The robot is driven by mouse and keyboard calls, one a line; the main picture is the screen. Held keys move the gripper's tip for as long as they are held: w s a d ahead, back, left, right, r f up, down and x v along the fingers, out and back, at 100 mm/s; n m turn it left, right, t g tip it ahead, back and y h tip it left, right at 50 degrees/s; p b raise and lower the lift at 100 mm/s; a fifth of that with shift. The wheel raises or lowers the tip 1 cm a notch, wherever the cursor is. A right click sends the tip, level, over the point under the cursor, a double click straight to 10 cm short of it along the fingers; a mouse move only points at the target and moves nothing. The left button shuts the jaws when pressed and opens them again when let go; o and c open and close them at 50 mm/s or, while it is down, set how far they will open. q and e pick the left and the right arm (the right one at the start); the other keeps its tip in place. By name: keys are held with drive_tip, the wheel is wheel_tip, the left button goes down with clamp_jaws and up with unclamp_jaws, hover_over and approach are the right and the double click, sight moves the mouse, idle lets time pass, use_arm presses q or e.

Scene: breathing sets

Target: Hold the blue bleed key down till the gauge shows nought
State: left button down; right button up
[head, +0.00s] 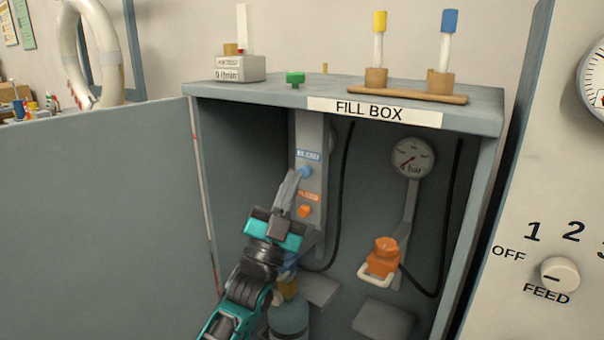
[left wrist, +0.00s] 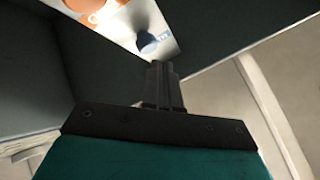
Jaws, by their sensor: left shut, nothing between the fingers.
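The blue bleed key (head: 304,172) sits under a blue BLEED label on a grey upright panel (head: 312,135) inside the fill box (head: 372,108). My left gripper (head: 297,174) is shut and empty, with its tips at the key in the head view. In the left wrist view the blue key (left wrist: 148,42) shows just beyond the shut fingertips (left wrist: 158,66); I cannot tell whether they touch it. The gauge (head: 412,157), marked bar, hangs at the box's back right; its needle is too small to read surely. My right gripper is not in view.
An orange key (head: 304,211) sits just below the blue one and also shows in the left wrist view (left wrist: 95,8). An orange valve with a pale handle (head: 382,258) and black hoses are at right. The open door (head: 95,215) stands at left.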

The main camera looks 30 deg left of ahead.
use_arm(q)
drive_tip(key=shift+w, duration=0.3)
drive_tip(key=shift+w+d+b, duration=0.1)
drive_tip(key=shift+w+b, duration=0.2)
drive_tip(key=shift+w, duration=0.3)
idle(2.8)
drive_tip(key=shift+s, duration=0.15)
idle(2.6)
drive_tip(key=shift+s+p, duration=0.45)
drive_tip(key=shift+s, duration=0.35)
drive_tip(key=shift+s+a+p, duration=0.15)
drive_tip(key=shift+s+p, duration=0.35)
drive_tip(key=shift+s, duration=0.8)
drive_tip(key=shift+s+a+p, duration=0.15)
drive_tip(key=shift+s+p, duration=0.3)
drive_tip(key=shift+s, duration=0.8)
